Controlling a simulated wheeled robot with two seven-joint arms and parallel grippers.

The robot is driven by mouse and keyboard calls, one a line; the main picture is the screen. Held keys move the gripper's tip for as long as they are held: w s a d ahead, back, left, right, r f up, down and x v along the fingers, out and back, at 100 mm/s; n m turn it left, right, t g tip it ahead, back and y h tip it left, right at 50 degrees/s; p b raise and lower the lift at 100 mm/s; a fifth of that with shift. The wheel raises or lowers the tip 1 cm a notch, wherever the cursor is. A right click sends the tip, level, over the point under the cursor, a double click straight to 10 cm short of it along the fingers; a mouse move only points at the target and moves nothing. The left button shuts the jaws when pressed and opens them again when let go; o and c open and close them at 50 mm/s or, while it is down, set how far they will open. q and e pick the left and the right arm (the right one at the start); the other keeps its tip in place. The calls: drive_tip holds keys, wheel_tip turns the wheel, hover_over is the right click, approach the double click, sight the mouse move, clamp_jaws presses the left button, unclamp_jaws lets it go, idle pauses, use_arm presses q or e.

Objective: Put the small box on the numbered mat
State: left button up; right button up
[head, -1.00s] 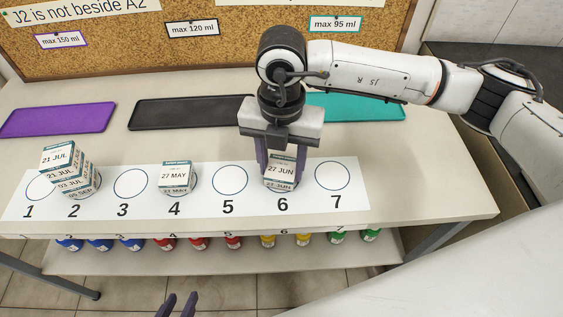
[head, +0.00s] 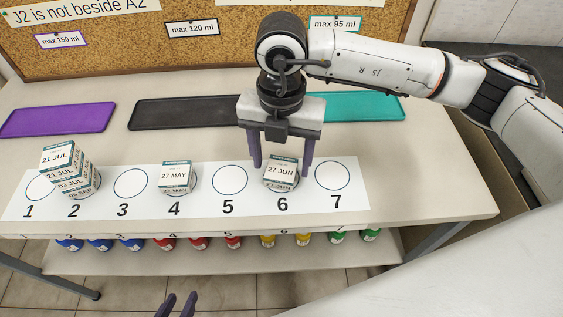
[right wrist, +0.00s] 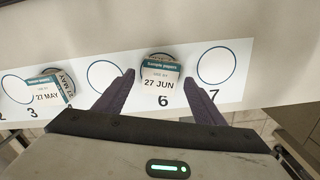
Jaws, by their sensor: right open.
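The numbered mat (head: 345,207) is a white strip with circles marked 1 to 7. A small box dated 27 JUN (head: 281,172) sits on circle 6; it also shows in the right wrist view (right wrist: 160,80). A box dated 27 MAY (head: 174,176) sits on circle 4. A stack of several boxes (head: 73,178) stands on circle 2, with a box dated 21 JUL (head: 57,156) at its top. My right gripper (head: 281,165) is open, its fingers on either side of the 27 JUN box and apart from it. My left gripper's fingertips (head: 177,306) show at the bottom edge.
Purple (head: 58,120), black (head: 185,112) and teal (head: 355,107) trays lie behind the mat. Bottles with coloured caps stand on a shelf (head: 230,268) below. Circles 1, 3, 5 and 7 hold nothing, though the stack overhangs near circle 1.

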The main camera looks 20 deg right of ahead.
sight(281, 168)
wheel_tip(281, 168, up, 10)
drive_tip(key=shift+r, duration=0.15)
